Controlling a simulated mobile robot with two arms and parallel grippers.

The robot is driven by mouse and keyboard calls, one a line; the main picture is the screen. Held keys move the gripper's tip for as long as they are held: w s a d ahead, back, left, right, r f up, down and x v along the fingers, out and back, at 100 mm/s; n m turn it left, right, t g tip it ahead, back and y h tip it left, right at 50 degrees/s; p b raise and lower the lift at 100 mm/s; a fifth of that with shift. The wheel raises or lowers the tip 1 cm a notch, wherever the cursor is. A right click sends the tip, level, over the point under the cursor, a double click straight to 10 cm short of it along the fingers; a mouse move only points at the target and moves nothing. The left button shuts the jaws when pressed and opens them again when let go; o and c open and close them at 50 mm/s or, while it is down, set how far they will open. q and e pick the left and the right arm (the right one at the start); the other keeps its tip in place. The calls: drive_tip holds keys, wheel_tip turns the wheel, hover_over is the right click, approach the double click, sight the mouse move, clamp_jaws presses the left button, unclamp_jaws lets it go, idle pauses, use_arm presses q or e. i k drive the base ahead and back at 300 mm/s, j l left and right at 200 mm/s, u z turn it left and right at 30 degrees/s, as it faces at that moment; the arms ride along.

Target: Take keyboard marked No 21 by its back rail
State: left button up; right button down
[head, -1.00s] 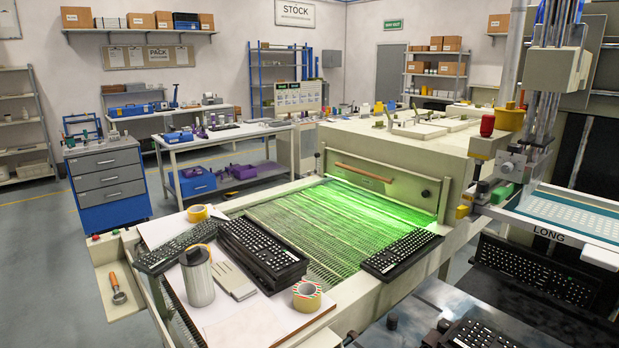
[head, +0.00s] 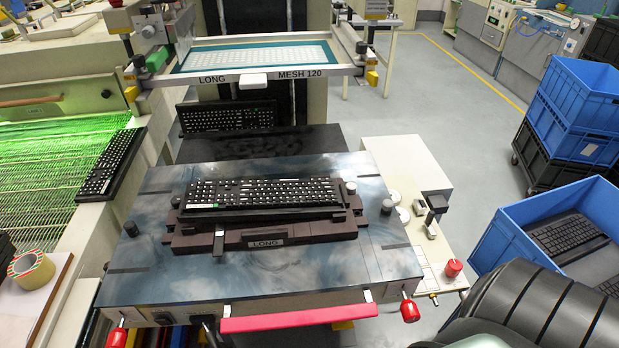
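A black keyboard with pale keys (head: 262,192) lies on the dark brown fixture marked LONG (head: 283,241), in the middle of the blue-grey plate. A small green-and-white mark is at its front left. A second black keyboard (head: 228,117) stands tilted behind the plate, under the screen frame. A third (head: 110,160) lies at the right edge of the green-lit conveyor. I cannot read a No 21 on any of them at this size. Neither of my grippers is in view.
The printing screen marked LONG, MESH 120 (head: 277,72) is above and behind the plate (head: 150,275). A pink-red bar (head: 298,317) and red knobs line the front. A blue crate (head: 510,225) with keyboards is on the right. Stacked blue crates (head: 573,125) stand behind it.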

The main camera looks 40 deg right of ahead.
sight(294, 199)
drive_tip(key=z, duration=0.8)
